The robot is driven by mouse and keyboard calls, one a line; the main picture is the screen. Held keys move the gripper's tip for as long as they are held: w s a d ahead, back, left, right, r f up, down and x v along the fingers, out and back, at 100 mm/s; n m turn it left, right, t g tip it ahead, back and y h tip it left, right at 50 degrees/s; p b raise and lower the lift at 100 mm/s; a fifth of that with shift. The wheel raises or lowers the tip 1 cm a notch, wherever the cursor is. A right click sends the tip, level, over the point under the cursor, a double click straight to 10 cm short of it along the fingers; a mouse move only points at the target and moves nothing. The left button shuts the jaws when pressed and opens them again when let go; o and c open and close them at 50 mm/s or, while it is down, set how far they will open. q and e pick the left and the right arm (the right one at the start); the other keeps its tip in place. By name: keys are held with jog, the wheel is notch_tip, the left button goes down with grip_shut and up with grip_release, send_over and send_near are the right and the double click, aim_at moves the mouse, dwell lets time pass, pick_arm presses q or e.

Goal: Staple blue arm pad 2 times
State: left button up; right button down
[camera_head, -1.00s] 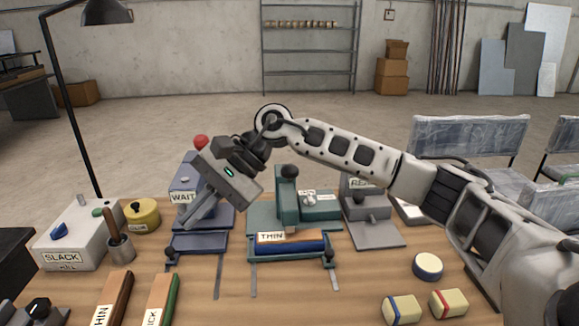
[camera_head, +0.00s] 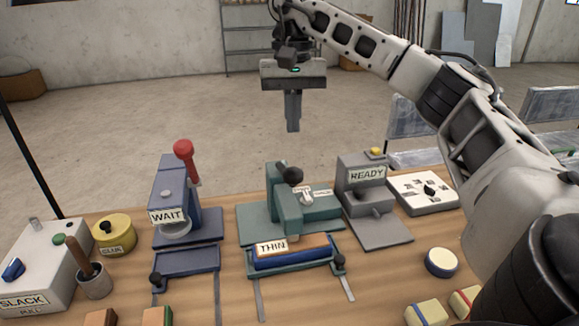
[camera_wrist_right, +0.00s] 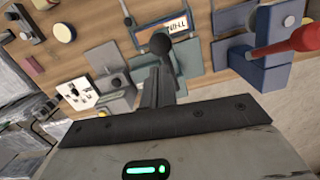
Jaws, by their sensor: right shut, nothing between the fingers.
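The blue arm pad (camera_head: 292,258) lies with a wooden strip labelled THIN (camera_head: 272,248) in the clamp tray at the front of the green machine (camera_head: 284,205). This machine has a black ball knob (camera_head: 291,174) on top. The knob also shows in the right wrist view (camera_wrist_right: 160,43), just beyond the fingertips. My right gripper (camera_head: 293,128) is shut and empty. It points down in the air above and behind the green machine, apart from the knob. My left gripper is not in view.
A blue machine with a red-knobbed lever (camera_head: 183,148) and a WAIT sign (camera_head: 167,216) stands left. A grey machine with a READY sign (camera_head: 367,174) stands right. A glue pot (camera_head: 115,235), a SLACK box (camera_head: 40,270) and padded blocks (camera_head: 428,313) sit around. Bare table shows between the machines.

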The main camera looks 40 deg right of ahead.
jog(key=shift+a+f, duration=0.1)
jog(key=shift+f, duration=0.35)
send_over(293, 168)
jog(key=f, duration=0.4)
jog(key=shift+w+d, duration=0.2)
jog(key=shift+w, duration=0.05)
jog(key=shift+a+f, duration=0.1)
jog(key=shift+f, duration=0.95)
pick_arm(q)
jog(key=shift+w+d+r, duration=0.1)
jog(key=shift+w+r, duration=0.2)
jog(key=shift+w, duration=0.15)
